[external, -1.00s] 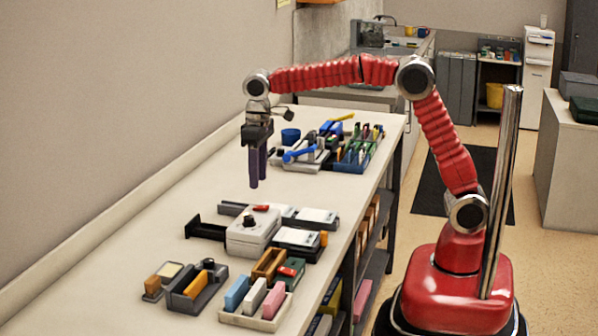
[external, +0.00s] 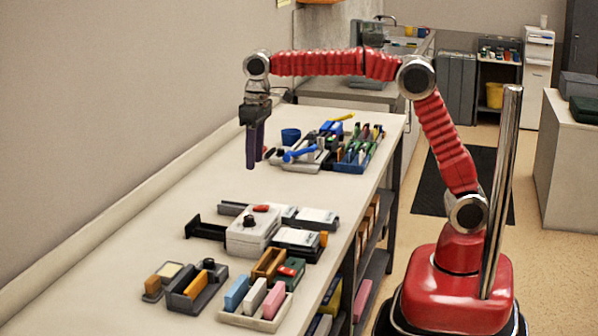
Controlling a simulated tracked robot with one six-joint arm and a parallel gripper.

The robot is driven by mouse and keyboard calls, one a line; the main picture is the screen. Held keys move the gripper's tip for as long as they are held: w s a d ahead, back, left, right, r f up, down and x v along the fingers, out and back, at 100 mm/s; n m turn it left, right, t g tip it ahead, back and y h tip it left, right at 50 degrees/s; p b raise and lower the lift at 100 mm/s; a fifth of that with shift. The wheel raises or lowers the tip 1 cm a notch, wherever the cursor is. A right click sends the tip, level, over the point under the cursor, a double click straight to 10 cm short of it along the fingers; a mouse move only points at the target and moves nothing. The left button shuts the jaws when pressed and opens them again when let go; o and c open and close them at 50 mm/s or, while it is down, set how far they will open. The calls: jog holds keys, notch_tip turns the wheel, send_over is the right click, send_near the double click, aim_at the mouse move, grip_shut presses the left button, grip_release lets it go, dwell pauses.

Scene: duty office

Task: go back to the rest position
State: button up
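My red arm reaches left over the bench from my base on the floor at the right, with the forearm nearly level.
Below and in front of my gripper are a grey-white device (external: 252,232), a tray of coloured blocks (external: 262,318) and a dark tray (external: 192,290). Behind it stand a blue cup (external: 290,137) and a blue organiser of pens (external: 356,163). The bench's left side is mostly clear.

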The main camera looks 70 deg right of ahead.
jog(key=s+d+f+t, duration=0.1)
jog(key=s+d+f, duration=0.1)
jog(key=s, duration=0.8)
jog(key=s+d+f+t, duration=0.2)
jog(key=s+d, duration=0.3)
jog(key=s, duration=0.5)
jog(key=s+d+f+t, duration=0.1)
jog(key=s+d, duration=0.3)
jog(key=s, duration=0.6)
jog(key=shift+s+f+t, duration=0.35)
jog(key=shift+f+t, duration=0.05)
jog(key=shift+f, duration=0.3)
jog(key=shift+o, duration=0.5)
dwell(1.0)
